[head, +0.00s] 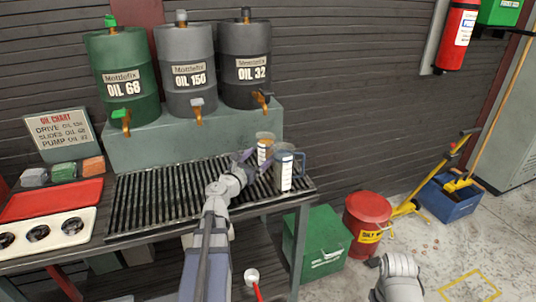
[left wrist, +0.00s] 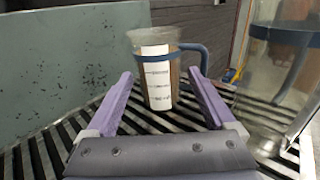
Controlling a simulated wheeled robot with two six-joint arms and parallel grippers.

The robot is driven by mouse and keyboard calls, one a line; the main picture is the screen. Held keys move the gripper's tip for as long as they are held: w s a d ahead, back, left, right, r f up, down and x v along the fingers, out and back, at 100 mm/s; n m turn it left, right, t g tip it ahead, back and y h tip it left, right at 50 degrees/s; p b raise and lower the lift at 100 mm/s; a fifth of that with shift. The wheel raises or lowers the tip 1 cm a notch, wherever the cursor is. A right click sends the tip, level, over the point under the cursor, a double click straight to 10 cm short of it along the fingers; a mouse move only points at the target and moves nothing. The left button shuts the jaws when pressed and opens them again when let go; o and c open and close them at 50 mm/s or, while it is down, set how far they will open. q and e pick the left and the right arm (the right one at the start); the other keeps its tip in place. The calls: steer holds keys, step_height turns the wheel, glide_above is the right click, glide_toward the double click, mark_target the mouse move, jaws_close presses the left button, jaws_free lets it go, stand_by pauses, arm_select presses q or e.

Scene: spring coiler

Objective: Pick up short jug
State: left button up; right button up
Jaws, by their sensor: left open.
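The short jug (head: 265,143) is clear, with a white marked strip and brownish contents. It stands upright on the black slatted grate near its right end. In the left wrist view the short jug (left wrist: 160,62) shows its blue band and blue handle on the right. My left gripper (head: 253,161) is open. In the left wrist view its fingers (left wrist: 160,82) point at the jug, one to each side of its lower part. I cannot tell whether they touch it. My right gripper is out of view; part of my right arm shows at lower right.
A taller clear jug (head: 286,171) with a blue handle stands just right of the short one, close to my left gripper; it also shows in the left wrist view (left wrist: 262,105). Three oil drums (head: 192,98) stand on a raised block behind. The grate's left part (head: 155,195) is clear.

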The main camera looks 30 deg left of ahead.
mark_target(270, 146)
arm_select(q)
steer(key=shift+w+a+f, duration=0.1)
steer(key=shift+w, duration=1.8)
steer(key=shift+w+a+f, duration=0.1)
steer(key=shift+w, duration=1.75)
steer(key=shift+s, duration=0.1)
jaws_close()
